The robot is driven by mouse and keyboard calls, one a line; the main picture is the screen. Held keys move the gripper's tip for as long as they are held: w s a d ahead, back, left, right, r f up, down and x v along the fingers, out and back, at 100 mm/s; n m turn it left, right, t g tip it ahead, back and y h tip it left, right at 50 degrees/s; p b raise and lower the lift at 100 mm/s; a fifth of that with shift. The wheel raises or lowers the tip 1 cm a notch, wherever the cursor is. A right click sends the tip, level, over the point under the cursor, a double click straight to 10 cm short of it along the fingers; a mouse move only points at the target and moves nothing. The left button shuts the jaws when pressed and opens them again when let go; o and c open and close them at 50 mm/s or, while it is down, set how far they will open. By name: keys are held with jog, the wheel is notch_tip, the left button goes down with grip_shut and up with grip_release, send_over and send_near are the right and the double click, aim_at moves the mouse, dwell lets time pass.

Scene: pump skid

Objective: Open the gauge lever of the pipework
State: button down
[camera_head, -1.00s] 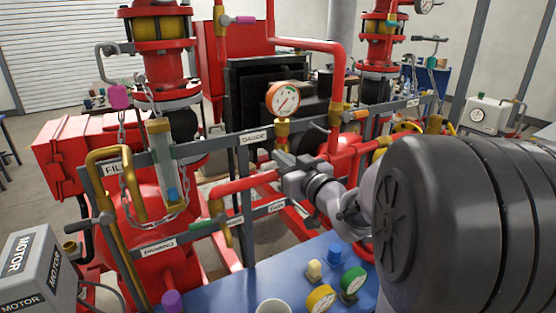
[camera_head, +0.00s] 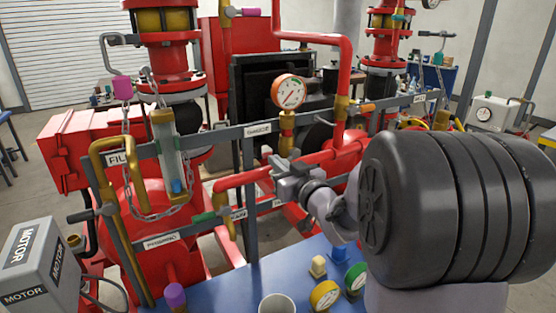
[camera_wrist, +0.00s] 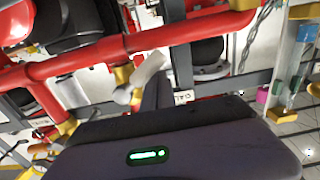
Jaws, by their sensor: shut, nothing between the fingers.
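The round gauge (camera_head: 289,92) stands on a brass fitting (camera_head: 287,120) above the grey rail, beside the GAUGE label (camera_head: 257,130). In the wrist view, a pale grey lever handle (camera_wrist: 150,68) slants up from a brass valve body (camera_wrist: 122,76), near the upside-down label (camera_wrist: 182,98). I take it to be the gauge lever. In the head view it is mostly hidden behind my gripper (camera_head: 276,166). My gripper is shut and empty, just below the gauge fitting. Its dark tip comes close to the lever in the wrist view; I cannot tell whether they touch.
A chain (camera_head: 150,213) and a clear sight tube (camera_head: 172,155) hang at the left.

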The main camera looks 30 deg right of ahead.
jog(key=shift+d+f+b, duration=0.2)
jog(key=shift+f+b, duration=0.75)
jog(key=shift+f, duration=0.05)
jog(key=shift+d+f+b, duration=0.5)
jog(key=shift+f+b, duration=0.25)
jog(key=shift+b, duration=0.05)
jog(key=s+d+f+b, duration=0.1)
jog(key=s+b, duration=0.2)
jog(key=s, duration=0.6)
jog(key=shift+d+f, duration=0.15)
